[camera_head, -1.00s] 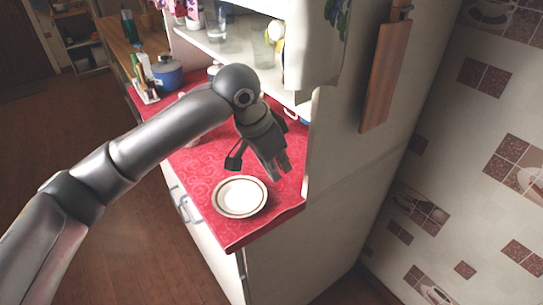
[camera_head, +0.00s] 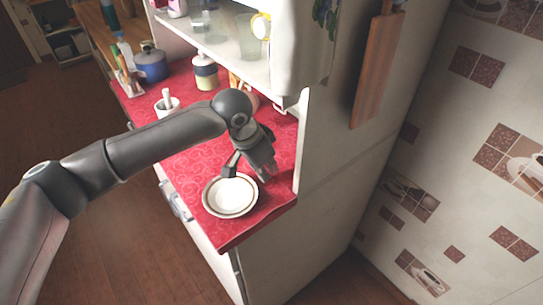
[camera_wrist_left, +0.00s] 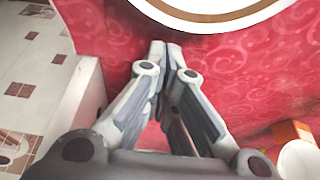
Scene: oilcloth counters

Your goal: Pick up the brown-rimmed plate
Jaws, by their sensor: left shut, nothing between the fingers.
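The brown-rimmed plate (camera_head: 229,197) is white with a brown ring and lies flat on the red counter near its front end. It also shows, cut off, at the top of the left wrist view (camera_wrist_left: 205,22). My left gripper (camera_head: 248,172) is low over the counter at the plate's far right edge. In the left wrist view its fingertips (camera_wrist_left: 166,48) are together, with nothing between them, just beside the plate's rim. I cannot tell if they touch the plate. My right gripper is not in view.
The red patterned counter (camera_head: 190,160) ends just past the plate. A white mortar (camera_head: 167,104), a lidded jar (camera_head: 206,72) and a blue pot (camera_head: 152,65) stand further back. A tall cabinet side (camera_head: 325,130) rises close to the right of the gripper.

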